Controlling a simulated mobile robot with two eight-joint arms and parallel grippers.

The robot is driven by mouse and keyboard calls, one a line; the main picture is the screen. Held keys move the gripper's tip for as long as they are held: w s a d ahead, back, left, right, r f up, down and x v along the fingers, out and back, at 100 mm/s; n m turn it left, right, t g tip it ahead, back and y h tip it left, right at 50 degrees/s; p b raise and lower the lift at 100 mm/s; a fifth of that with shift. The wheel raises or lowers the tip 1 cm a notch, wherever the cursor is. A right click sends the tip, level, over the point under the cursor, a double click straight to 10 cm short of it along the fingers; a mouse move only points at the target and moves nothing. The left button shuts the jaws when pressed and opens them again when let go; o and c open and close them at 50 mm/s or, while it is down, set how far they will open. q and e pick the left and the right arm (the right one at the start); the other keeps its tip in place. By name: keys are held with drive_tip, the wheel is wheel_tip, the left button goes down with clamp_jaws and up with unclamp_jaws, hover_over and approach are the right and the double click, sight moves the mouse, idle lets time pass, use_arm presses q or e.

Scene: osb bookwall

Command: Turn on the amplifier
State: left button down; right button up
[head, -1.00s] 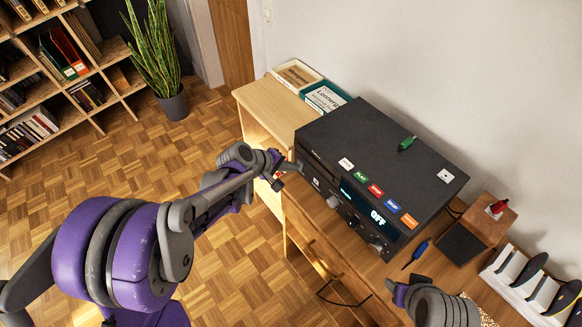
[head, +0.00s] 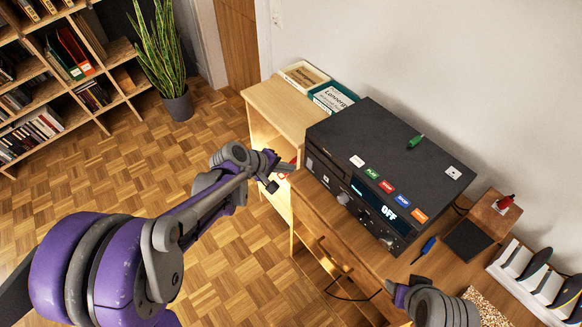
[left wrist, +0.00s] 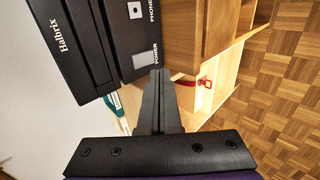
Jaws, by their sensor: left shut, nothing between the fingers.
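The black amplifier (head: 385,160) sits on the wooden cabinet, its front facing lower left in the head view. Its front display (head: 390,213) reads OFF. The left wrist view shows the Halbrix front panel (left wrist: 100,40) with a pale square button (left wrist: 146,60) beside the word POWER. My left gripper (head: 284,168) is shut and empty, just off the left end of the front. In the left wrist view its fingertips (left wrist: 160,75) appear just below the POWER button; I cannot tell whether they touch. My right gripper (head: 396,292) is partly in view at the lower right, its jaws unclear.
The floor at left is open.

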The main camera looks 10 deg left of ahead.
use_arm(q)
drive_tip(key=v, duration=0.8)
drive_tip(key=shift+r, duration=0.25)
use_arm(e)
drive_tip(key=shift+w+d+r, duration=0.2)
drive_tip(key=shift+w+r, duration=0.05)
drive_tip(key=shift+w, duration=0.05)
